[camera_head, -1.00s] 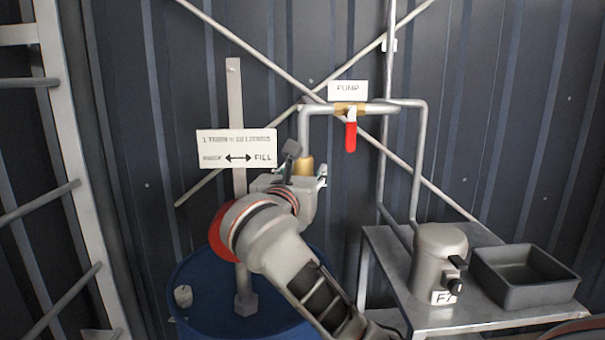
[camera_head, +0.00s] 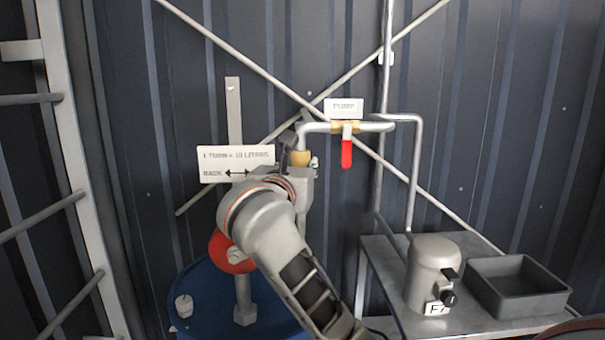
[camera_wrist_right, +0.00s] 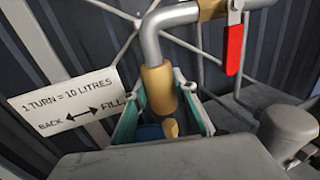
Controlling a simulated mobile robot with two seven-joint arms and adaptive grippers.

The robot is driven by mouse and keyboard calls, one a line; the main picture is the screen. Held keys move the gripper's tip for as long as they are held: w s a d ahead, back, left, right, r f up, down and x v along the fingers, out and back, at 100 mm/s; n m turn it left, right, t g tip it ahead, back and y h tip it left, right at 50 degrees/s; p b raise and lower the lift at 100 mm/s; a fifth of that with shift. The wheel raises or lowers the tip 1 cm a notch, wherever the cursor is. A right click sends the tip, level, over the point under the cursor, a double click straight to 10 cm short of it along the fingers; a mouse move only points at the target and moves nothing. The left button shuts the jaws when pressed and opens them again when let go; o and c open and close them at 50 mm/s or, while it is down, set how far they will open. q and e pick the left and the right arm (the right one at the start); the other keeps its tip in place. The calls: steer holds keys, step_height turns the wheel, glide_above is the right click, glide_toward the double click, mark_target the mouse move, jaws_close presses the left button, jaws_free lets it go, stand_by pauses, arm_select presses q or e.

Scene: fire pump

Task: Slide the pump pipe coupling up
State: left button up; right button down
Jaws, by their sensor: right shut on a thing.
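The pump pipe coupling (camera_head: 301,158) is a brass sleeve around the lower end of the grey pipe (camera_head: 312,128). In the right wrist view, the coupling (camera_wrist_right: 159,89) sits between the teal-sided fingers of my right gripper (camera_wrist_right: 161,100), which is shut on it. A smaller brass piece (camera_wrist_right: 170,128) shows below the coupling, apart from it. In the head view, my right gripper (camera_head: 303,165) and arm hide part of the pump below. My left gripper is not in view.
A red valve handle (camera_head: 346,154) hangs from the pipe under the PUMP sign (camera_head: 343,107). The instruction sign (camera_head: 222,163) is left of my gripper. A red wheel (camera_head: 228,258) and blue drum (camera_head: 200,290) are below. A metal table (camera_head: 480,318) holds a canister (camera_head: 432,272) and tray (camera_head: 518,285).

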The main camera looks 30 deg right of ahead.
mark_target(298, 164)
steer(key=shift+r, duration=0.55)
steer(key=c, duration=1.6)
jaws_free()
steer(key=shift+f, duration=0.1)
steer(key=shift+s+a+f, duration=0.1)
steer(key=shift+s+a, duration=0.1)
steer(key=shift+a, duration=0.1)
steer(key=v, duration=0.7)
steer(key=shift+d, duration=0.1)
